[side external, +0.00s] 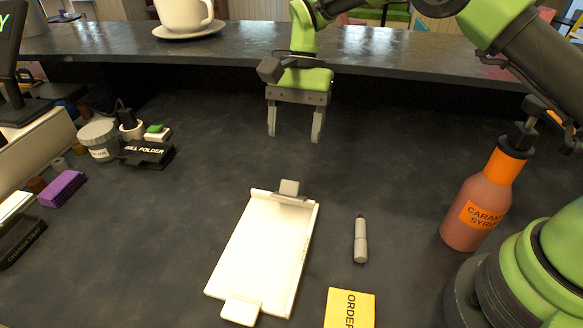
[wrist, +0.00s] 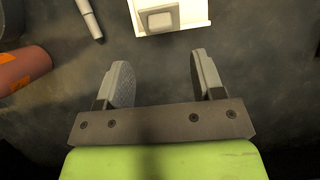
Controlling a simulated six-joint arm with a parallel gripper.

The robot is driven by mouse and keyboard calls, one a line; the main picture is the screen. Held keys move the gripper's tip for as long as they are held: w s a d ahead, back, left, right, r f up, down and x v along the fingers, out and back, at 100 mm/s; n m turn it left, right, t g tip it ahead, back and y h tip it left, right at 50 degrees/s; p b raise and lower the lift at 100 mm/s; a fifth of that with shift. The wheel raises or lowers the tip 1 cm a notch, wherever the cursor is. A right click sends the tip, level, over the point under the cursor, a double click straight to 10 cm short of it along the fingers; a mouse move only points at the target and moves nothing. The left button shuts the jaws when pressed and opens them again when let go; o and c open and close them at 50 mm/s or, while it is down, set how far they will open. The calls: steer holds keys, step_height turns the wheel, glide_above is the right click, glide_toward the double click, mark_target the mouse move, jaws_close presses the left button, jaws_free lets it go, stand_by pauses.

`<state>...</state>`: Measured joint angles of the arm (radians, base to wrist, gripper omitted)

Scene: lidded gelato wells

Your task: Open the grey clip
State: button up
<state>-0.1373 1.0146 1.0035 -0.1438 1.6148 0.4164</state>
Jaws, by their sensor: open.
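A cream clipboard-like board (side external: 262,252) lies flat on the dark counter, and its end shows in the wrist view (wrist: 193,12). The grey clip (side external: 289,188) sits at its far end; it shows in the wrist view (wrist: 160,21) at the top centre. I cannot tell how far the clip is raised. A cream tab (side external: 240,309) sticks out of the near end. My gripper (side external: 294,138) is open and empty, fingers pointing down, above the counter beyond the clip. In the wrist view my gripper (wrist: 160,75) has its fingers wide apart, short of the clip and not touching it.
A grey marker (side external: 360,240) lies right of the board, near a yellow order pad (side external: 350,308). A caramel syrup bottle (side external: 474,205) stands further right. A bill folder (side external: 147,153), a jar (side external: 99,141) and a purple block (side external: 63,188) are at left. The counter around the clip is clear.

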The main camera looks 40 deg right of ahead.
mark_target(291, 189)
steer(key=x, duration=0.9)
steer(key=shift+s+a+f, duration=0.1)
steer(key=shift+s+f, duration=0.05)
steer(key=shift+f, duration=0.1)
